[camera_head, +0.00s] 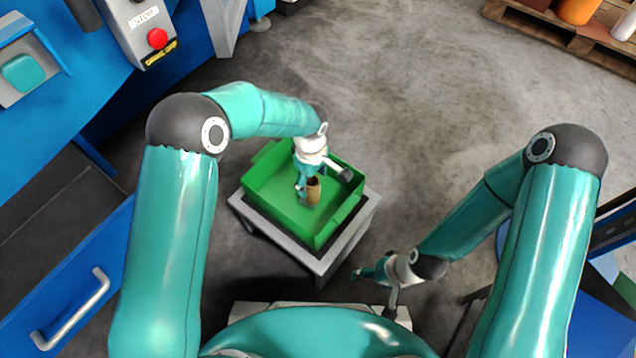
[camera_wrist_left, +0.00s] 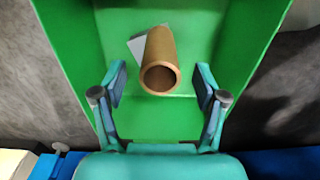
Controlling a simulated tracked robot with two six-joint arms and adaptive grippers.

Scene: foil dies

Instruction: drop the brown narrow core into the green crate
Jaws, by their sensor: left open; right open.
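The brown narrow core (camera_head: 313,190) is a short hollow tube inside the outline of the green crate (camera_head: 265,185). In the left wrist view the core (camera_wrist_left: 159,62) shows its open end towards me, between and beyond the fingers, with a gap on both sides. The green crate's wall (camera_wrist_left: 70,40) surrounds it in that view. Whether the core rests on the crate floor or is just above it, I cannot tell. My left gripper (camera_wrist_left: 160,90) is open over the crate. My right gripper (camera_head: 358,275) is open and empty, right of the crate's stand, away from the core.
The crate stands on a small grey table (camera_head: 362,212). A light grey piece (camera_wrist_left: 137,46) lies beside the core in the crate. A blue cabinet with a red stop button (camera_head: 157,38) is at left. A wooden pallet (camera_head: 560,36) is at top right. Open floor lies between.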

